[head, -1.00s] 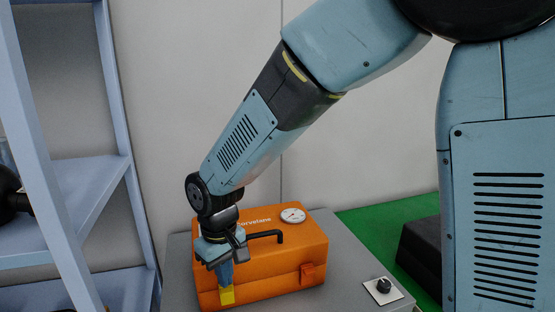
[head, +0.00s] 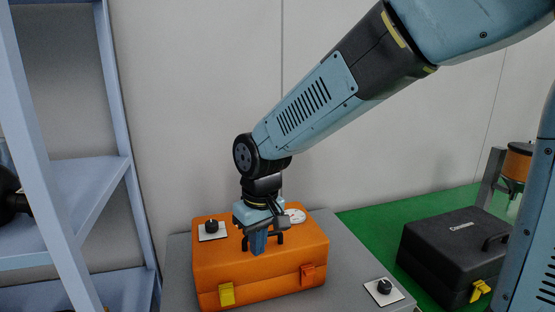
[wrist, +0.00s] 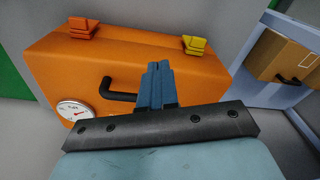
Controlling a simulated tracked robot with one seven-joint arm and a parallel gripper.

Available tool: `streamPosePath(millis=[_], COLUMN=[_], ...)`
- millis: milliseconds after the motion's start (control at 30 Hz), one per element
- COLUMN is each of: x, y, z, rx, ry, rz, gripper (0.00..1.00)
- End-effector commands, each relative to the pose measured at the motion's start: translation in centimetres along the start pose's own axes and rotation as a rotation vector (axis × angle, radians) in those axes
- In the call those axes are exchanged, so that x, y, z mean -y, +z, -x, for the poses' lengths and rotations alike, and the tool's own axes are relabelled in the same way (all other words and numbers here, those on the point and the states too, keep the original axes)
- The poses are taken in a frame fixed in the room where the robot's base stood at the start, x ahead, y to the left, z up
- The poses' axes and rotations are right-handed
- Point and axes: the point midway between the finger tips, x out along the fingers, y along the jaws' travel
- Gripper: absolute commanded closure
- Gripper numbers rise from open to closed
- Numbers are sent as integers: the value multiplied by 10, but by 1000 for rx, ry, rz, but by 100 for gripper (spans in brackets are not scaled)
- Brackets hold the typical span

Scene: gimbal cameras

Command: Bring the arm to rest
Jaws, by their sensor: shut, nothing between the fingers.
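My gripper (head: 258,244) is shut and empty, its blue fingers pressed together and pointing down. In the head view it is in front of the orange case (head: 270,270), and covers part of the black handle and gauge. The wrist view shows the shut fingers (wrist: 155,85) over the case (wrist: 145,65), beside the black handle (wrist: 118,92). I cannot tell the exact gap between fingertips and case. The yellow latch (head: 227,294) and orange latch (head: 308,274) are on the case front, apart from my gripper.
A black knob on a white plate (head: 211,230) is on the case top. Another knob (head: 384,287) is on the grey table (head: 345,277). A black case (head: 455,255) sits on green at right. A blue shelf (head: 100,195) stands at left.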

Motion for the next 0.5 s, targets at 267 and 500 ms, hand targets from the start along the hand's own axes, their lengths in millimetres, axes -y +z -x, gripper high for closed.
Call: streamPosePath(millis=[267, 500], x=[-64, -106], y=[36, 77], z=[47, 80], rx=[-97, -178], ry=[4, 28], rz=[-152, -277], gripper=[100, 100])
